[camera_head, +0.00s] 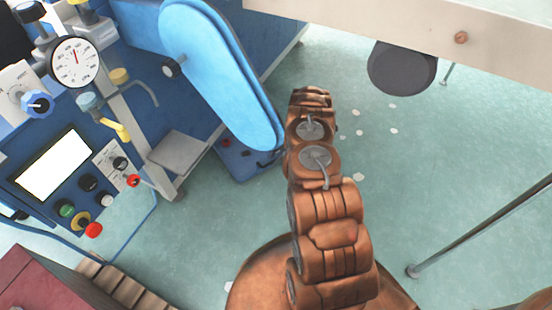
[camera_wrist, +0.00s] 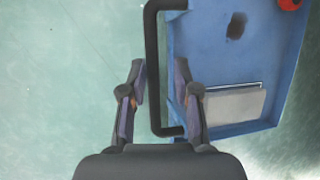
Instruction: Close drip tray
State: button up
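The drip tray (camera_wrist: 225,45) is blue, with a dark patch and a pale grey plate inside its lower part in the wrist view. Its black bar handle (camera_wrist: 153,70) runs along the tray's left side. In the head view, part of the tray (camera_head: 235,163) sticks out low from under the blue machine, left of my arm. My gripper (camera_wrist: 160,72) is open, with one finger on each side of the handle bar. I cannot tell whether either finger touches it. In the head view my gripper is hidden behind my arm.
The blue machine (camera_head: 215,70) with its rounded light-blue cover stands at the left. Its control panel (camera_head: 85,180) has a screen and several buttons. A pale beam (camera_head: 420,30) crosses the upper right, near a dark round seat (camera_head: 402,68). Green floor is open to the right.

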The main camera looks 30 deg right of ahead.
jog(key=shift+o, duration=0.8)
jog(key=shift+s, duration=0.1)
jog(key=v, duration=1.2)
